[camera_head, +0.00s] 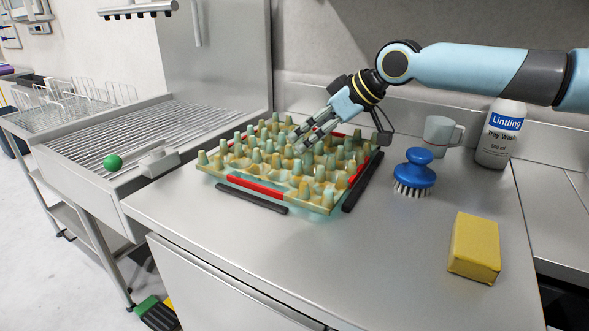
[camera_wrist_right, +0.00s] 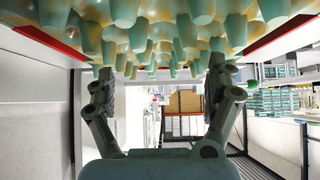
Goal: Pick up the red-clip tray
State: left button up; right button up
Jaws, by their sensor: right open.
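The red-clip tray (camera_head: 229,180) is a yellow and teal egg tray with rows of pegs, lying flat on the steel counter. A red clip (camera_head: 262,188) runs along its front edge, and some red shows at its back edge. My right gripper (camera_head: 298,142) reaches in from the right over the back middle of the tray, fingers apart and nothing between them. In the right wrist view, the pegs fill the top, with red strips at both sides, and my open fingers (camera_wrist_right: 160,78) reach toward them. Whether they touch the pegs is unclear. My left gripper is out of view.
Dark bars lie in front (camera_head: 250,198) and to the right (camera_head: 362,182) of the tray. The counter's front middle is clear.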

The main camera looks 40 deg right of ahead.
aim_at(281, 155)
jog(key=shift+w+a+f, duration=0.3)
jog(key=shift+w+f, duration=0.1)
jog(key=shift+w, duration=0.1)
jog(key=b+x, duration=0.1)
jog(key=x, duration=0.3)
jog(key=shift+w+a, duration=0.1)
jog(key=shift+a, duration=0.05)
jog(key=c, duration=1.6)
